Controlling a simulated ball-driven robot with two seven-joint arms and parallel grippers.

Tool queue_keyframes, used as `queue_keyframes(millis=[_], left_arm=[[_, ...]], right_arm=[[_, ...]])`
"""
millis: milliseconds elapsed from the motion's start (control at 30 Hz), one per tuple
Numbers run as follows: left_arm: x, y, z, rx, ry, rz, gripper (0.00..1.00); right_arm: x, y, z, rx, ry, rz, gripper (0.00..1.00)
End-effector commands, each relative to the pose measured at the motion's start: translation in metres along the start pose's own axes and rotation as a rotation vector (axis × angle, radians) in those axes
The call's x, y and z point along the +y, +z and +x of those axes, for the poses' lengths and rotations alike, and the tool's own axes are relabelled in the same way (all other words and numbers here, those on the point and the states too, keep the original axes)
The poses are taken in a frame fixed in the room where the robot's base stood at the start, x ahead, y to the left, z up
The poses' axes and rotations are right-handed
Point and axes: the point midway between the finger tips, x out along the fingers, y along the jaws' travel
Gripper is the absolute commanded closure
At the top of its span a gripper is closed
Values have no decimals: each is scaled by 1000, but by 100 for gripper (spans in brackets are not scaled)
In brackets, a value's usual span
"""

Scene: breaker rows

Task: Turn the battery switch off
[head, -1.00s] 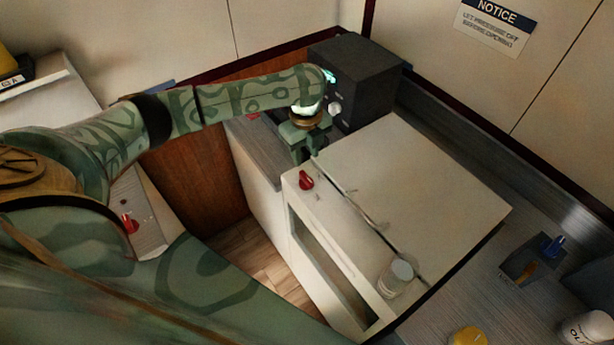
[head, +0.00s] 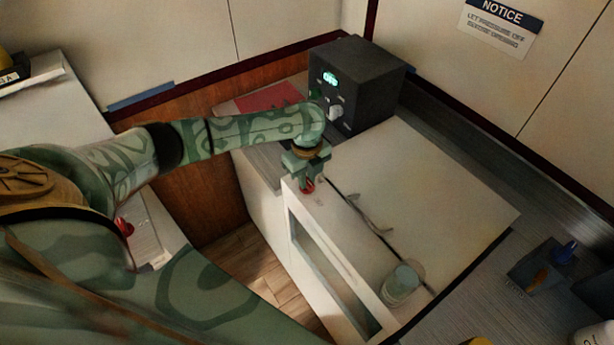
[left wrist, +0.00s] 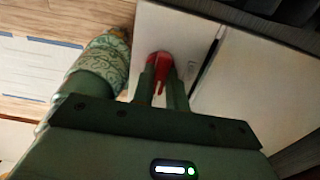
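A red rotary switch (head: 308,187) sits on the near left corner of the white cabinet top (head: 420,190); I cannot read a label on it. My left gripper (head: 305,180) points down right over this switch and partly covers it. In the left wrist view the red switch (left wrist: 158,58) shows at and between the two fingertips (left wrist: 160,75), its narrow handle pointing back toward the gripper. The fingers stand apart with a gap between them; whether they touch the handle is unclear. Another red switch (head: 124,227) is on a panel at left, beside my arm. My right gripper is out of view.
A dark box (head: 355,85) with a lit display and knobs stands behind the gripper. A clear jar (head: 401,284) stands at the cabinet's near right edge. The cabinet top's middle is mostly clear.

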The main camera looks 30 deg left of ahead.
Motion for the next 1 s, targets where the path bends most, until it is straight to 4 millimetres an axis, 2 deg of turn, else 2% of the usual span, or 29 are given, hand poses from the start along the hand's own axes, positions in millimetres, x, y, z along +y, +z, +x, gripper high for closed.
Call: queue_keyframes(millis=[167,367,567,800,1000], left_arm=[[0,0,-1,0,0,-6,100],[0,0,-4,0,0,-60,100],[0,-1,-7,2,2,-186,100],[0,-2,-7,4,2,-405,100],[0,-2,-6,4,2,-595,100]], right_arm=[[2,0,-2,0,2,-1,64],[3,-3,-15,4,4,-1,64],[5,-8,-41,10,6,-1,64],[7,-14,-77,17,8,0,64],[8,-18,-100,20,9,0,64]])
